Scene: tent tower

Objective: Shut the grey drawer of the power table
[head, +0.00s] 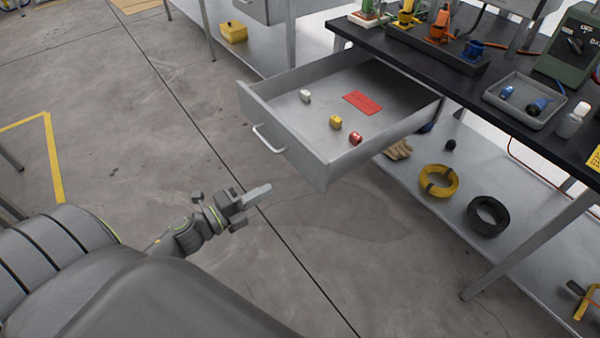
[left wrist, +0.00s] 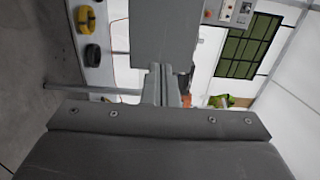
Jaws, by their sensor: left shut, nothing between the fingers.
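The grey drawer (head: 290,135) of the power table stands pulled far out in the head view, with a pale bar handle (head: 268,138) on its front. Inside it lie a red flat piece (head: 362,102), a yellow block (head: 335,122), a red item (head: 355,138) and a whitish item (head: 305,96). The power table (head: 480,85) has a dark top. My left gripper (head: 257,194) is shut and empty, in front of the drawer's front panel and apart from it. In the left wrist view the fingers (left wrist: 160,85) point toward a grey panel (left wrist: 165,35). My right gripper is not visible.
A grey tray (head: 525,100) and a dark tool holder (head: 435,45) stand on the tabletop. The lower shelf (head: 450,205) bears a yellow coil (head: 438,182) and a black coil (head: 489,214). The floor before the drawer is clear.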

